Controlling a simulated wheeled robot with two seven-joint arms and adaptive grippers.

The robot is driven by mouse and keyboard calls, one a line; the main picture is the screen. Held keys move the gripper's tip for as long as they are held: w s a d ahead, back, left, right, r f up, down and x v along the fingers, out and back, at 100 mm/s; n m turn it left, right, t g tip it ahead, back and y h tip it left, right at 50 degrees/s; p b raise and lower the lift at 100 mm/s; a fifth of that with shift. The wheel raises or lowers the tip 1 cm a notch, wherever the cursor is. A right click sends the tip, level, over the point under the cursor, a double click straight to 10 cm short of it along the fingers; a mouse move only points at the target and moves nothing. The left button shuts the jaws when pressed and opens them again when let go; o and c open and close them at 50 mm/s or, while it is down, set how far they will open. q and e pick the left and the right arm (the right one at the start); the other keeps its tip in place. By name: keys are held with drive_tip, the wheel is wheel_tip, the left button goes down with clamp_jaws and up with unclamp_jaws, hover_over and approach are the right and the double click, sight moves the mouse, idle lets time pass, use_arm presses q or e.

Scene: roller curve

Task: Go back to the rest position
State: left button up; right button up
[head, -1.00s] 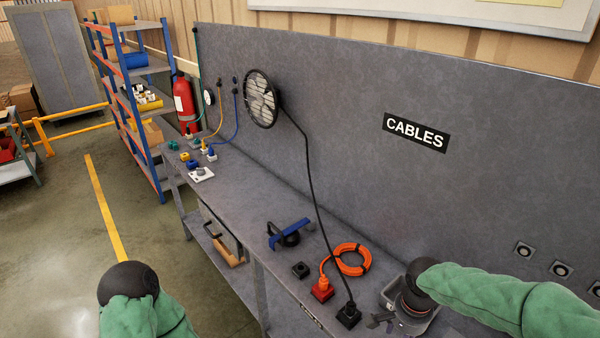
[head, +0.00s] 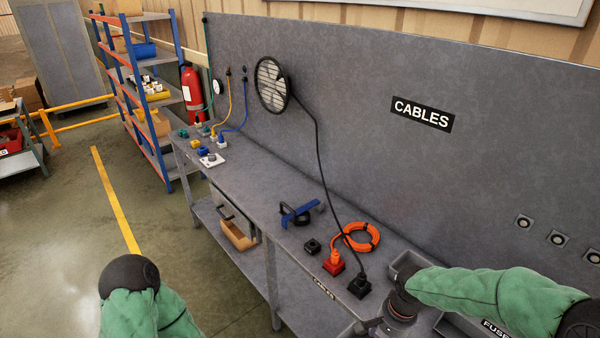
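My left arm in its green sleeve comes up from the bottom left, in front of the floor and apart from the bench. Its dark rounded joint shows, but no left gripper fingers are visible. My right arm, also in a green sleeve, reaches in from the right over the front of the grey workbench (head: 262,182).
On the bench are a black plug (head: 360,286), a red plug (head: 334,263) with a coiled orange cable (head: 361,237), a black socket (head: 312,246) and a blue-handled tool (head: 300,213). A fan (head: 272,84) is on the back panel. Floor at left is clear.

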drive_tip(key=s+a+f+n+y+b, duration=0.1)
drive_tip(key=s+a+f+n+b, duration=0.1)
drive_tip(key=f, duration=0.8)
drive_tip(key=s+a+f+n+y+b, duration=0.1)
drive_tip(key=s+a+f+n+b, duration=0.1)
drive_tip(key=s+a+f, duration=0.3)
drive_tip(key=s+a+f+n+y+b, duration=0.1)
drive_tip(key=s+a+f, duration=0.3)
drive_tip(key=f, duration=1)
drive_tip(key=shift+s+a+f+n+b, duration=0.15)
drive_tip(key=shift+a+f+n+b, duration=0.15)
drive_tip(key=shift+n+b, duration=0.3)
drive_tip(key=shift+d, duration=0.15)
